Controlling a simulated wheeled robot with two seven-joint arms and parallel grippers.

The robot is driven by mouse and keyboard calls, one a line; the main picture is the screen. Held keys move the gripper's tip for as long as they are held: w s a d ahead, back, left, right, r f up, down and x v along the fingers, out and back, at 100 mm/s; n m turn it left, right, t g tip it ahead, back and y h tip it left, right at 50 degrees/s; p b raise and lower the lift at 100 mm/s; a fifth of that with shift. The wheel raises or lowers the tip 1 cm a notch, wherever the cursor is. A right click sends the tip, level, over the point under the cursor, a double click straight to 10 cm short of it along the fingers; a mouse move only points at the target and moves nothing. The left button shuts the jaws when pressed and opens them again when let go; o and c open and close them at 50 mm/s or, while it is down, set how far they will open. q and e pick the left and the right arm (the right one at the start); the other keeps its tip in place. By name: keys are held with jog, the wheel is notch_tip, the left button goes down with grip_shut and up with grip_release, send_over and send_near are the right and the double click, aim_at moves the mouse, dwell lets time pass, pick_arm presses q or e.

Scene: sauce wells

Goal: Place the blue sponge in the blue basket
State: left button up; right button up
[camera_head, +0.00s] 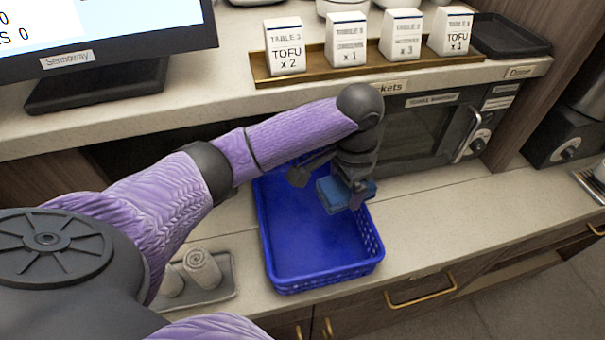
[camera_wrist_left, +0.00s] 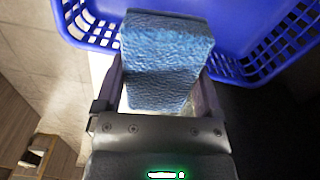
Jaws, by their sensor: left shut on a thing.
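The blue sponge (camera_head: 331,195) is held by my left gripper (camera_head: 357,192), over the right part of the blue basket (camera_head: 315,268). In the left wrist view the sponge (camera_wrist_left: 165,60) sits between the two fingers of my left gripper (camera_wrist_left: 160,95), which is shut on it. The basket wall (camera_wrist_left: 255,50) shows behind the sponge in that view. The basket stands on the lower counter and its visible floor is bare. Part of its far side is hidden by my left arm. Whether the sponge touches the basket cannot be told. My right gripper is not in view.
A grey tray with rolled towels (camera_head: 204,270) lies left of the basket. A microwave (camera_head: 430,130) stands behind, under the upper shelf. The shelf holds several table cards (camera_head: 285,48) and a monitor (camera_head: 110,40). The counter right of the basket (camera_head: 450,220) is clear.

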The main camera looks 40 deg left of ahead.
aim_at(324, 227)
pick_arm(q)
jog(key=a+f+m, duration=0.1)
jog(key=s+a+f+p, duration=0.1)
jog(key=shift+a+f+m, duration=0.3)
jog(key=shift+f+m, duration=0.1)
notch_tip(324, 227, down, 10)
jog(key=b, duration=0.3)
jog(key=shift+a+f, duration=0.1)
jog(key=shift+f, duration=0.1)
jog(key=o, duration=1)
jog(key=shift+o, duration=0.2)
